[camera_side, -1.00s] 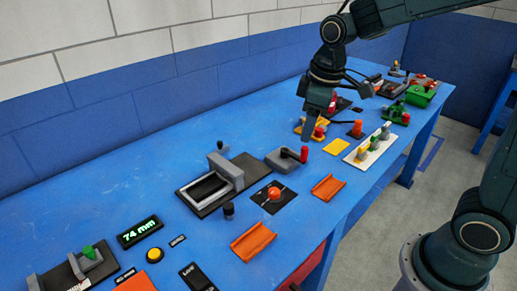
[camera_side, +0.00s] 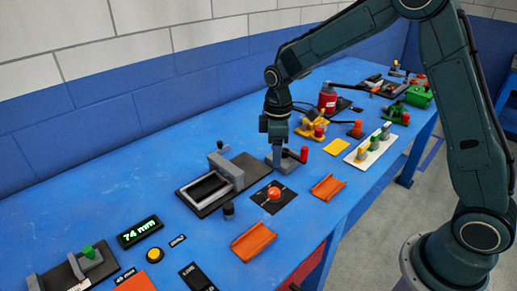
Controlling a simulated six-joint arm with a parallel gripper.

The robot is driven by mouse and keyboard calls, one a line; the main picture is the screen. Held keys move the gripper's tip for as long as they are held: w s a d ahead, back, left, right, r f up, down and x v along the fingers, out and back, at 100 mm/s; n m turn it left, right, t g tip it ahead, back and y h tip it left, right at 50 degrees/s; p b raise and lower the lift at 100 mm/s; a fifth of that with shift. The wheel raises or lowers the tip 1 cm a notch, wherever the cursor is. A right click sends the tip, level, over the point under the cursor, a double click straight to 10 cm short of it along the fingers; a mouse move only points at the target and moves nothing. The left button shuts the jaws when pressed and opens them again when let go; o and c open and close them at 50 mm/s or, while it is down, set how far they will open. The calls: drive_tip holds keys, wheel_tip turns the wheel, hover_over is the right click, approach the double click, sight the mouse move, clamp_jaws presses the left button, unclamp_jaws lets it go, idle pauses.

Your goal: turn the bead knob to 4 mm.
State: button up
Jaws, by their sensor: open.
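A round orange-red knob (camera_side: 274,194) sits on a black square plate with pale marks, near the middle of the blue table. I take it for the bead knob, but its lettering is too small to read. My gripper (camera_side: 277,160) points down behind the knob, over the grey block with a red-ended crank handle (camera_side: 302,155). It is apart from the knob and holds nothing that I can see. The gap between its fingers is hard to make out. A display (camera_side: 139,231) at the lower left reads 74 mm in green.
A grey clamp-like fixture (camera_side: 222,176) stands left of the knob, with a small black knob (camera_side: 228,210) in front. Orange trays (camera_side: 254,241) lie nearby. A yellow button (camera_side: 155,255) is near the display. A red bottle (camera_side: 327,98) and yellow device stand behind my gripper.

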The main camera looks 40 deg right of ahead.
sight(274, 191)
drive_tip(key=shift+f, duration=0.1)
wheel_tip(274, 191, down, 14)
drive_tip(key=shift+r, duration=0.25)
idle(0.5)
drive_tip(key=c, duration=1)
